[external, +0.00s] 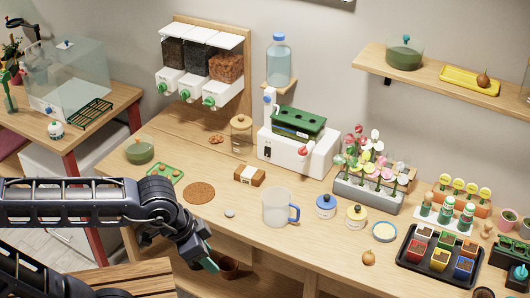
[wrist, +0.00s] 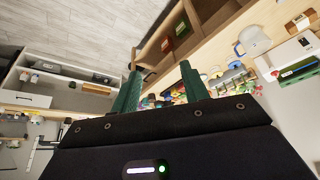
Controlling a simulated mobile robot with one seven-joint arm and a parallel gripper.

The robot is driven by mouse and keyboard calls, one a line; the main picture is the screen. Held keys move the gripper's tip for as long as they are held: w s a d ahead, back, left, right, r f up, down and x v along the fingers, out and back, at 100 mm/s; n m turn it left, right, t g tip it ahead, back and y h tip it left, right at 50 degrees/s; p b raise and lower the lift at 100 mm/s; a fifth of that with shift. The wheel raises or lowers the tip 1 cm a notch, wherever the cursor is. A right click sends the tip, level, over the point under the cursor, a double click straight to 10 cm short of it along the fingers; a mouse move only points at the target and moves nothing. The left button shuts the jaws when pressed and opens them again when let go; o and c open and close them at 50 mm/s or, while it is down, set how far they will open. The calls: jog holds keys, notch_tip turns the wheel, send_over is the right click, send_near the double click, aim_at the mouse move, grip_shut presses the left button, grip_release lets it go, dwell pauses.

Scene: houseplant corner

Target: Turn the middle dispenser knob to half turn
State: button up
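The dispenser (external: 207,55) hangs on a wooden back panel at the upper left of the external view. It has three clear hoppers, two with dark contents and one with brown pieces, each above a white outlet with a green knob. The middle knob (external: 185,96) sits between the left knob (external: 163,88) and the right knob (external: 209,102). Its exact turn angle is too small to tell. My gripper (external: 211,266) is low at the table's front edge, well away from the knobs. In the wrist view its green fingers (wrist: 160,70) are apart with nothing between them.
A glass jar (external: 241,135), a wooden block (external: 249,175), a cork mat (external: 199,193) and a clear pitcher (external: 276,207) stand on the wooden table. A white water machine (external: 290,148) is right of the dispenser. The tabletop just below the dispenser is mostly clear.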

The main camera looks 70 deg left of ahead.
jog(key=shift+o, duration=0.8)
jog(key=w+a+n+y, duration=0.2)
jog(key=w+a+n, duration=0.2)
jog(key=w+a, duration=0.3)
jog(key=w, duration=0.4)
jog(key=shift+w+a+r+n+t, duration=0.2)
jog(key=shift+a+n+t, duration=0.1)
jog(key=shift+t, duration=0.1)
jog(key=w+a+f+n+y, duration=0.2)
jog(key=w+a+n, duration=0.2)
jog(key=w+a, duration=0.6)
jog(key=w+a+f+n+t+y, duration=0.1)
jog(key=w+a+f+n, duration=0.25)
jog(key=a, duration=0.85)
jog(key=w+a+f+n+t, duration=0.2)
jog(key=a+f+n, duration=0.2)
jog(key=a, duration=0.9)
jog(key=n+t+y, duration=0.2)
jog(key=n+y, duration=0.7)
jog(key=n, duration=1)
send_near(181, 93)
jog(key=f+x, duration=0.1)
jog(key=x, duration=0.7)
jog(key=shift+a, duration=0.35)
